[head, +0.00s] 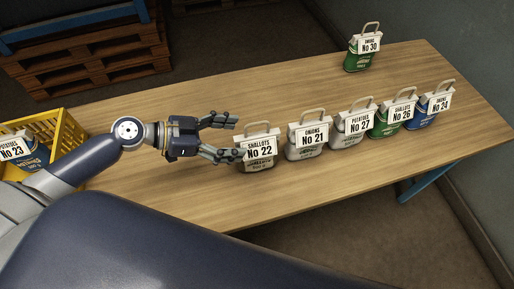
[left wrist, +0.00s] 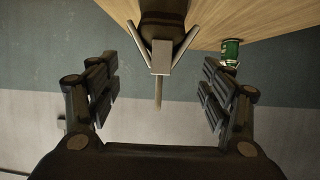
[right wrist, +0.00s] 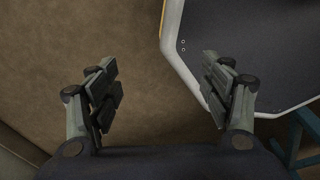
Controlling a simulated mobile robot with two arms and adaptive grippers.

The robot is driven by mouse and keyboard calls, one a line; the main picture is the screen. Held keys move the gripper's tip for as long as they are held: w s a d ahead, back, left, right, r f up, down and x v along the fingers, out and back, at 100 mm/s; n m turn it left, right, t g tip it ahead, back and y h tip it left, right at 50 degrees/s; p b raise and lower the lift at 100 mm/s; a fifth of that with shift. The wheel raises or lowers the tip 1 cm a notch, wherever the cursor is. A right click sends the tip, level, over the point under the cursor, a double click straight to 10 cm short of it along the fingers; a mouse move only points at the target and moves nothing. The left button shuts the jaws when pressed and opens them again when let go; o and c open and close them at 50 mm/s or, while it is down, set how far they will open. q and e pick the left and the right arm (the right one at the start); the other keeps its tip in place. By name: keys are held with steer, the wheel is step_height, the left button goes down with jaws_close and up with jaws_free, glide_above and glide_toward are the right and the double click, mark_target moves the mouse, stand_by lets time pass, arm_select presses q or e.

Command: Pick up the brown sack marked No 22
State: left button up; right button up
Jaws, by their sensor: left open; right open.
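The sack marked No 22 (head: 258,162) stands upright on the wooden table in the head view, with a white "Shallots" label and a handle on top. My left gripper (head: 238,138) is open just left of it, fingers pointing at it; contact cannot be told. In the left wrist view a dark brown sack (left wrist: 163,18), apparently this one, shows edge-on at the top, between and beyond the open fingers (left wrist: 160,90). My right gripper (right wrist: 160,88) is open and empty over the floor, seen only in the right wrist view.
Sack No 21 (head: 305,152) stands close to the right, then No 27 (head: 350,145), No 26 (head: 384,130) and a blue sack (head: 421,121). Green No 30 (head: 356,63) stands behind. A yellow crate (head: 70,140) holds No 23 (head: 36,160). The table's (head: 200,200) front is clear.

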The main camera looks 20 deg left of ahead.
mark_target(242, 137)
arm_select(q)
steer(key=shift+w+d+f, duration=0.15)
steer(key=shift+w+d, duration=0.2)
steer(key=shift+w+d+f, duration=0.15)
steer(key=shift+d, duration=0.05)
steer(key=shift+p+x, duration=0.95)
steer(key=shift+x, duration=0.1)
steer(key=p+x, duration=0.1)
steer(key=x, duration=0.2)
steer(key=shift+f+p, duration=0.1)
steer(key=shift+p, duration=0.2)
steer(key=shift+d+f, duration=0.15)
steer(key=shift+d, duration=0.1)
steer(key=c, duration=1.5)
jaws_close()
arm_select(e)
steer(key=r, duration=0.1)
steer(key=w+r, duration=0.1)
steer(key=r, duration=0.2)
steer(key=shift+w+a, duration=0.25)
steer(key=shift+a, duration=0.05)
